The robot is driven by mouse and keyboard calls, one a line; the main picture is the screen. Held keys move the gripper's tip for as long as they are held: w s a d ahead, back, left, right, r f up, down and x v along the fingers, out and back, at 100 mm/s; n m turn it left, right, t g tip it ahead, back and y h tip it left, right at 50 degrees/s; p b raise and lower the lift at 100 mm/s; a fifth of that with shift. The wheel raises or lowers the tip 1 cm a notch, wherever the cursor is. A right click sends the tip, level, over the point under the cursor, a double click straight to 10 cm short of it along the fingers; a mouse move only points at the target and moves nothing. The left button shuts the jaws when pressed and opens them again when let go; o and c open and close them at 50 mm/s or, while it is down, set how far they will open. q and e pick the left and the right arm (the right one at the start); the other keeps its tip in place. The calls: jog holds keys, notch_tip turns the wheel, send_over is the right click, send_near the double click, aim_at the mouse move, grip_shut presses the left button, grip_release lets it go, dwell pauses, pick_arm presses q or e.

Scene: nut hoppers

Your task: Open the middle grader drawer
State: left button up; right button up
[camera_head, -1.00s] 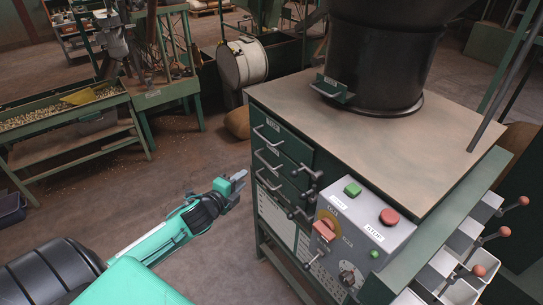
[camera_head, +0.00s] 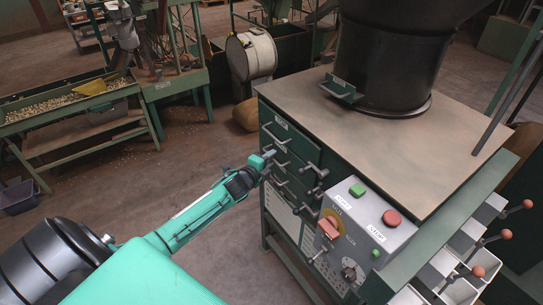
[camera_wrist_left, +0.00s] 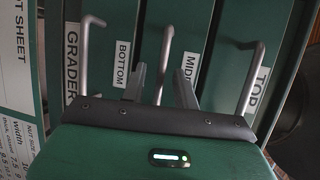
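The green grader cabinet has three stacked drawers, all appearing shut. The middle drawer (camera_head: 294,166) lies between the top drawer (camera_head: 296,143) and the bottom drawer below it. In the left wrist view the labels read TOP, a partly hidden MID label (camera_wrist_left: 190,66) and BOTTOM (camera_wrist_left: 122,62). My left gripper (camera_head: 268,155) is at the drawer fronts, and its fingers (camera_wrist_left: 161,74) are open. The middle drawer's bar handle (camera_wrist_left: 164,60) shows between the two fingers; whether they touch it I cannot tell. My right gripper is out of view.
The top handle (camera_wrist_left: 252,78) and bottom handle (camera_wrist_left: 86,58) stick out on either side of my fingers. Dark levers (camera_head: 317,173) and a grey control box (camera_head: 362,222) sit to the right. Floor in front of the drawers is clear.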

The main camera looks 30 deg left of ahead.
pick_arm(q)
jog(key=shift+w+f, duration=0.1)
jog(key=shift+w, duration=0.65)
grip_shut()
